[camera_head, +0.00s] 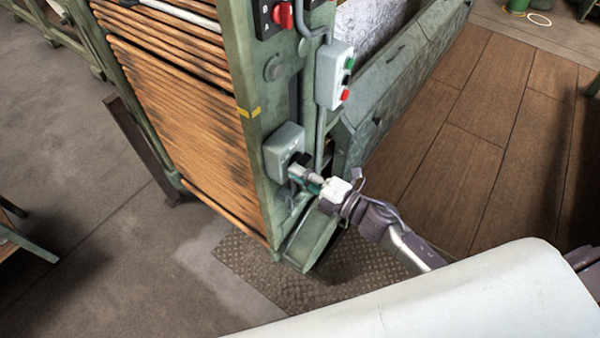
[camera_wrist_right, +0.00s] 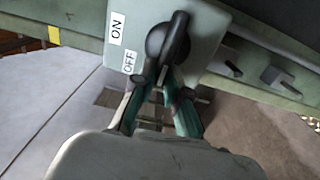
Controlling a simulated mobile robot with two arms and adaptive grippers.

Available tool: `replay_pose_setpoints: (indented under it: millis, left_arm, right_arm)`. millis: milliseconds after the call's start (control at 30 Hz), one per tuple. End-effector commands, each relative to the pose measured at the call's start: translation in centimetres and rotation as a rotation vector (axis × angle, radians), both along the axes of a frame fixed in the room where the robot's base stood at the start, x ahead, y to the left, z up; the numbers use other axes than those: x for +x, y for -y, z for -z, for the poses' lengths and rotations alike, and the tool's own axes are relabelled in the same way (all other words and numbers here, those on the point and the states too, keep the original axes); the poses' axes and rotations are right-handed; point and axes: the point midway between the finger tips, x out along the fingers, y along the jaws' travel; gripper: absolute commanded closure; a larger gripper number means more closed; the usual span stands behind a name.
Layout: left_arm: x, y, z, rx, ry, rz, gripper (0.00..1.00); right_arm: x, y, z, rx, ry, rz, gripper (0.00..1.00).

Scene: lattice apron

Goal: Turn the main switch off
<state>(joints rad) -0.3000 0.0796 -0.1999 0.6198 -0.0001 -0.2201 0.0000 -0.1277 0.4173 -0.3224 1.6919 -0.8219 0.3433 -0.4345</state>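The main switch is a grey-green box (camera_head: 284,146) low on the machine's green post, with a black rotary knob (camera_head: 297,161) on its face. In the right wrist view, the knob (camera_wrist_right: 168,42) is dark and slanted, with its upper end leaning right. The white ON label (camera_wrist_right: 116,28) and OFF label (camera_wrist_right: 130,61) sit left of it. My right gripper (camera_wrist_right: 162,74) is in front of the box, its fingers drawn close together around the lower end of the knob's handle. The exact contact is partly hidden. My left gripper is not in view.
Above right, a push-button box (camera_head: 335,75) has green and red buttons. A red knob (camera_head: 283,15) on a black panel sits higher on the post. Wooden slats (camera_head: 180,110) fill the machine's left side. The wooden floor (camera_head: 480,130) at the right is mostly clear.

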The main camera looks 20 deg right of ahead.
Motion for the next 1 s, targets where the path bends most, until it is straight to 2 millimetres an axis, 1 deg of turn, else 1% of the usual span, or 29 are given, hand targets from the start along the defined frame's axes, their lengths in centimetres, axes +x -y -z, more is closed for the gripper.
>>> replay_pose_setpoints:
  millis: [33, 133, 167, 433, 533, 667, 900, 1000]
  left_arm:
    - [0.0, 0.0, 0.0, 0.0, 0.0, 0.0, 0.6]
    - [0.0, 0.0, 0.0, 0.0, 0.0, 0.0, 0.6]
    - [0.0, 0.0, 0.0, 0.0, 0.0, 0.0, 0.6]
    - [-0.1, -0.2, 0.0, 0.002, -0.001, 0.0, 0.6]
    - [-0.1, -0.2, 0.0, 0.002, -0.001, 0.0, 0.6]
    - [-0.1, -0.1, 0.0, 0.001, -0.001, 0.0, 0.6]
    - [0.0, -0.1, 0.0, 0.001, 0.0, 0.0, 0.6]
    - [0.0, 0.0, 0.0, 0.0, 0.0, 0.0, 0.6]
  right_arm:
    - [0.0, 0.0, 0.0, -0.003, 0.002, 0.0, 0.8]
    - [0.0, 0.0, 0.0, -0.002, 0.002, 0.0, 0.63]
    - [0.0, 0.0, 0.0, -0.002, 0.001, 0.0, 0.61]
    - [0.0, 0.0, 0.0, -0.001, 0.001, 0.0, 0.61]
    - [-0.5, 0.4, 0.1, 0.0, -0.002, 0.0, 0.61]
    - [-2.1, 1.6, 0.2, -0.002, -0.004, 0.001, 0.61]
    - [-6.2, 4.8, 0.2, -0.002, -0.005, 0.0, 0.61]
    - [-7.6, 5.9, 0.1, -0.002, -0.003, 0.0, 0.61]
